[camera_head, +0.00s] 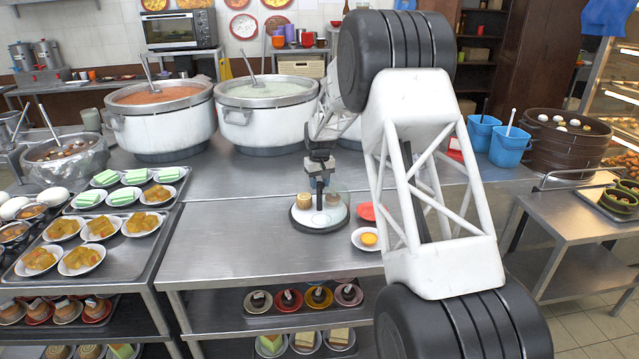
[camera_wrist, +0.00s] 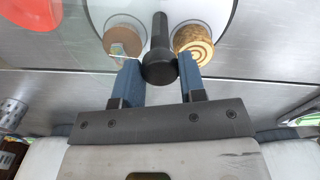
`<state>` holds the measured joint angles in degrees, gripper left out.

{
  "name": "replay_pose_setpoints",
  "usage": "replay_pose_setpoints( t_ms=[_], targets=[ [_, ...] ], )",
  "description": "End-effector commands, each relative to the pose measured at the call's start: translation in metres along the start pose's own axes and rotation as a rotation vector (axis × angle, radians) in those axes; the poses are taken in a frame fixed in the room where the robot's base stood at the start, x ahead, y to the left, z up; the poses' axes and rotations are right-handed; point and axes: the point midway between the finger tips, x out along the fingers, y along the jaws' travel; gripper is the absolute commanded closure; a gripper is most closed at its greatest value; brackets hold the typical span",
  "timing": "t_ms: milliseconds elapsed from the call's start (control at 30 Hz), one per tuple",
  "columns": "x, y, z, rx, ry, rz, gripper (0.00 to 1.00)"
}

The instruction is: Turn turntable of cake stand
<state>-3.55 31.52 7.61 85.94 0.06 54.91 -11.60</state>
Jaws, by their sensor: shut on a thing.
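The cake stand (camera_head: 318,221) is a round white plate over a dark base, standing on the steel table. A rolled cake (camera_head: 303,200) and a brown cake sit on it, one on each side of a black central post. In the wrist view the white turntable (camera_wrist: 160,8) is cut off at the top, with the brown cake (camera_wrist: 123,42) left and the swirl-topped roll (camera_wrist: 193,42) right. My gripper (camera_wrist: 158,72) is shut on the black post (camera_wrist: 158,50), one blue finger on each side. In the head view my gripper (camera_head: 320,172) is above the stand.
A clear glass panel or cover (camera_head: 347,196) is by the stand's right side. A red dish (camera_head: 372,211) and a small plate with an orange item (camera_head: 368,239) stand close right. Large stockpots (camera_head: 265,120) line the back. The table left of the stand is clear.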

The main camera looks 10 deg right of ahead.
Motion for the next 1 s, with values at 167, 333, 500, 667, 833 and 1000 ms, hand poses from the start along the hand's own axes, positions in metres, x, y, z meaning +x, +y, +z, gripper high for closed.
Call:
replay_pose_setpoints(
  t_ms=[167,333,500,667,833,1000],
  targets=[
    [-0.0001,0.0001,0.0,0.0,0.0,0.0,1.0],
    [-0.0001,0.0001,0.0,-0.006,0.0,0.0,1.0],
    [-0.0001,0.0002,0.0,-0.028,0.0,0.0,1.0],
    [0.0003,0.0002,0.0,-0.068,0.0,0.0,1.0],
    [0.0002,0.0002,-0.0003,-0.132,0.0,0.001,1.0],
    [0.0004,0.0002,-0.0001,-0.211,-0.001,0.001,1.0]
  ],
)
